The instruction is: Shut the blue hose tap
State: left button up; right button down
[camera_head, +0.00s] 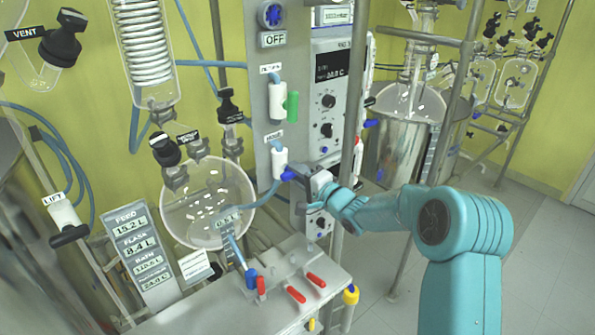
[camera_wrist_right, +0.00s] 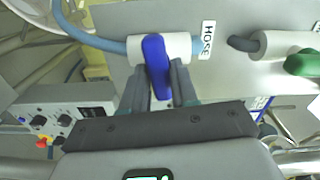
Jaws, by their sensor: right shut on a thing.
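The blue hose tap has a blue lever (camera_wrist_right: 156,66) on a white valve body (camera_wrist_right: 172,46) beside a HOSE label (camera_wrist_right: 207,38). In the right wrist view the lever lies across the valve body and the blue hose line. In the head view the blue lever (camera_head: 288,174) sticks out to the right from its white body (camera_head: 279,160). My right gripper (camera_wrist_right: 160,84) is shut on the lever, one dark finger on each side. In the head view my right gripper (camera_head: 303,180) partly hides the lever. My left gripper is not in view.
A second valve with a green lever (camera_head: 292,106) sits just above on the same grey panel (camera_head: 265,60). A control box (camera_head: 327,95) stands right of it. A round glass flask (camera_head: 206,203) is at left. Red-handled taps (camera_head: 296,294) lie on the bench below.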

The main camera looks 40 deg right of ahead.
jog(key=shift+d+m, duration=0.1)
jog(key=shift+m, duration=0.6)
jog(key=shift+s, duration=0.1)
jog(key=c, duration=1.1)
grip_release()
jog(key=shift+o, duration=0.7)
jog(key=shift+d, duration=0.1)
jog(key=shift+f, duration=0.1)
